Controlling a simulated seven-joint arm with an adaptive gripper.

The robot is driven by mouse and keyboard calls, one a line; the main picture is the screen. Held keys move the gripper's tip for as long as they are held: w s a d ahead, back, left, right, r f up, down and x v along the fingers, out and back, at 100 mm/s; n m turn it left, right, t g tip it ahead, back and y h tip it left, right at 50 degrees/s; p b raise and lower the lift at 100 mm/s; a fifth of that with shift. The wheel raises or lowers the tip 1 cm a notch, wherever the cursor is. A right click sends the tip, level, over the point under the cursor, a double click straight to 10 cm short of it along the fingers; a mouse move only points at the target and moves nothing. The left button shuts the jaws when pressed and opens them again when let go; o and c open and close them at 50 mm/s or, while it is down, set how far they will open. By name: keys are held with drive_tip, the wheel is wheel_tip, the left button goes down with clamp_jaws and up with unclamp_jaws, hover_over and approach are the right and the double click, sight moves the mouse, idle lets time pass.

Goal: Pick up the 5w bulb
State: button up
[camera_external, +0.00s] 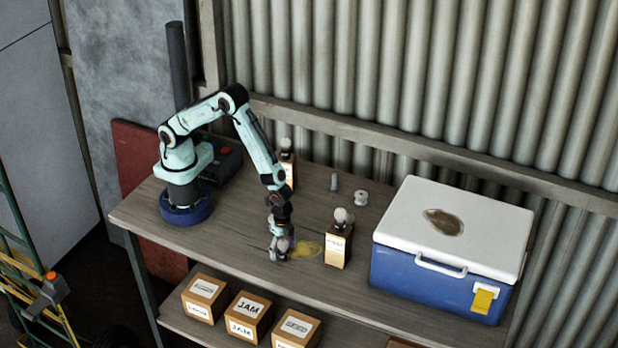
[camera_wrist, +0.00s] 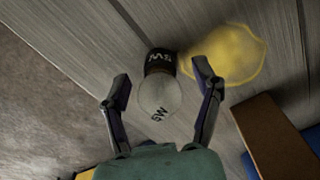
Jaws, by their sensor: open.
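A bulb (camera_wrist: 160,98) with a frosted globe and a black base lies on the wooden bench top in the wrist view. Its base and globe carry upside-down marks that look like "5W". My gripper (camera_wrist: 162,84) is open, with one finger on each side of the bulb and visible gaps between them. In the external view my gripper (camera_external: 280,252) is low over the bench near the front edge, and the bulb there is mostly hidden by it. Another bulb (camera_external: 341,215) stands on a labelled box (camera_external: 338,247) to the right. A further bulb (camera_external: 286,144) stands on a box behind my arm.
A yellow stain (camera_external: 308,249) lies beside the gripper. A blue cooler (camera_external: 425,285) with a white lid fills the bench's right end. A white spool (camera_external: 361,198) and a small grey cylinder (camera_external: 334,182) stand at the back. Jam boxes (camera_external: 245,318) sit on the lower shelf.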

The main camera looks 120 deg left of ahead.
drive_tip(key=shift+c, duration=0.3)
clamp_jaws()
